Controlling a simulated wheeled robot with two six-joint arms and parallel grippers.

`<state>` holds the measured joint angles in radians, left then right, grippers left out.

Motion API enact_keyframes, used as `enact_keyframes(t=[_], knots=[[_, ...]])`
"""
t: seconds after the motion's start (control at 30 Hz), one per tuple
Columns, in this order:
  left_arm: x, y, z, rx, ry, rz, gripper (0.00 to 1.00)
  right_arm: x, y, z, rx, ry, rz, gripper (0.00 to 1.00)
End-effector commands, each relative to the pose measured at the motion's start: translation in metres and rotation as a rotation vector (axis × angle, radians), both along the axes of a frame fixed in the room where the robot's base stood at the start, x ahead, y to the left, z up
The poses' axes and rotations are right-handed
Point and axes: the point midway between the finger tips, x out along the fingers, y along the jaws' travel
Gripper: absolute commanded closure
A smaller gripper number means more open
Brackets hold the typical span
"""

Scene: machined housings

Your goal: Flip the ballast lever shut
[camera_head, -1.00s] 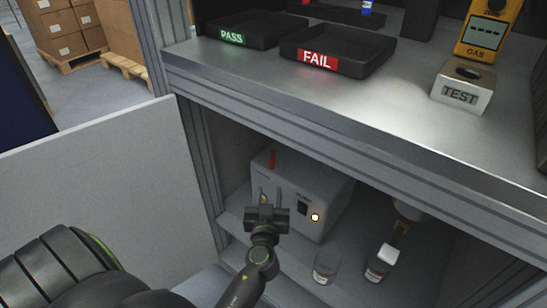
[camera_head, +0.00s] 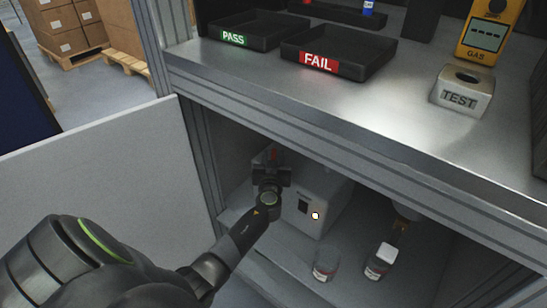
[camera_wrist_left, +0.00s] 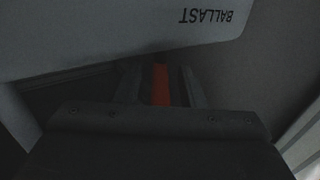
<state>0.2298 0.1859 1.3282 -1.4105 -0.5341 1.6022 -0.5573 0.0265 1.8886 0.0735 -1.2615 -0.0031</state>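The grey ballast box (camera_head: 327,196) stands inside the lower bay, with a dark switch and a small lit lamp on its front. In the left wrist view the BALLAST label (camera_wrist_left: 207,17) reads upside down on the box. There the red lever (camera_wrist_left: 161,85) lies between the two fingers of my left gripper (camera_wrist_left: 160,88), with dark gaps on both sides. The gripper is open around the lever; contact cannot be made out. My right gripper is not in view.
Two small jars (camera_head: 326,264) and (camera_head: 381,261) stand on the lower shelf right of my left arm. The bench edge (camera_head: 350,137) overhangs the bay. A grey panel (camera_head: 90,185) stands at the left. PASS and FAIL trays sit on top.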

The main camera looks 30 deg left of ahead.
Motion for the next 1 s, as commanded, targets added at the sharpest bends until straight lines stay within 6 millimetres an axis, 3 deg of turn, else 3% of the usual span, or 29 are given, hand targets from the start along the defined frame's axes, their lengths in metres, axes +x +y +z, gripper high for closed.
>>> enact_keyframes(t=[0.27, 0.53, 1.0], knots=[[0.0006, 0.0004, -0.0001, 0.0, 0.0, 0.0, 0.65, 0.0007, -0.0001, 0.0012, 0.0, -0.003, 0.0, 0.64], [0.0003, 0.0002, -0.0002, 0.0, 0.0, 0.0, 1.0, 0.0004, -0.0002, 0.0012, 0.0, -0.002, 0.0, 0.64], [-0.0005, 0.0024, -0.0025, -0.001, 0.002, -0.033, 1.0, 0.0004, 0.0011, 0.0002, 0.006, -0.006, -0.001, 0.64]])
